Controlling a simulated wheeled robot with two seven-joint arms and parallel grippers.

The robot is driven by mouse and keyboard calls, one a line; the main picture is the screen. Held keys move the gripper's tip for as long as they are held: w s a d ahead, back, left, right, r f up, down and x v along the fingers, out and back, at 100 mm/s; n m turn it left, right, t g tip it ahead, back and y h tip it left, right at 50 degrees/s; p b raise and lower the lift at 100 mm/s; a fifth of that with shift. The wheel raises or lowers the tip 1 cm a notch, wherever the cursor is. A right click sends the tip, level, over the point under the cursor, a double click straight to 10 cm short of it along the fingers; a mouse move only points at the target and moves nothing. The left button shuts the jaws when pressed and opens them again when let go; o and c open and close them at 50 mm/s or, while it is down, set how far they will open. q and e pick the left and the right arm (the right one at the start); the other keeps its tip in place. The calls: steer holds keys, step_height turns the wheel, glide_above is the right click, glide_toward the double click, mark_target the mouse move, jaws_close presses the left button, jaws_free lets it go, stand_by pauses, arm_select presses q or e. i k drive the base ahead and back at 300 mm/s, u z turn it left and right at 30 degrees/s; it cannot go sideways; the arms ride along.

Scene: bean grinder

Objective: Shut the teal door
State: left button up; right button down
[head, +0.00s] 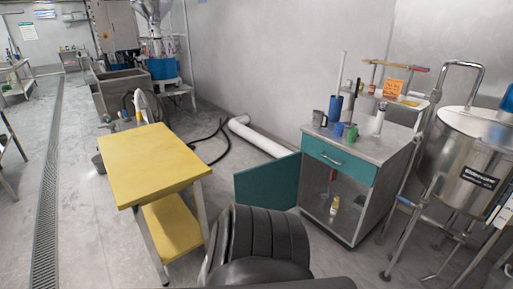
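The teal door (267,183) stands open in the head view. It swings out to the left from the left front edge of a grey metal cabinet (376,190). The cabinet's lower compartment is uncovered, and a small bottle (334,206) with a yellowish label shows inside it. A closed teal drawer (338,160) with a light handle sits above the compartment. Neither of my grippers is in view.
A yellow table (152,162) stands to the left. Cups (337,128) and bottles stand on the cabinet top. A steel tank (470,150) on a tubular frame stands close on the right. A white pipe (258,138) and black hose lie behind the door. Floor is clear between table and door.

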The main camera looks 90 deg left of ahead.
mark_target(273, 184)
steer(key=u, duration=3.55)
steer(key=i, duration=1.6)
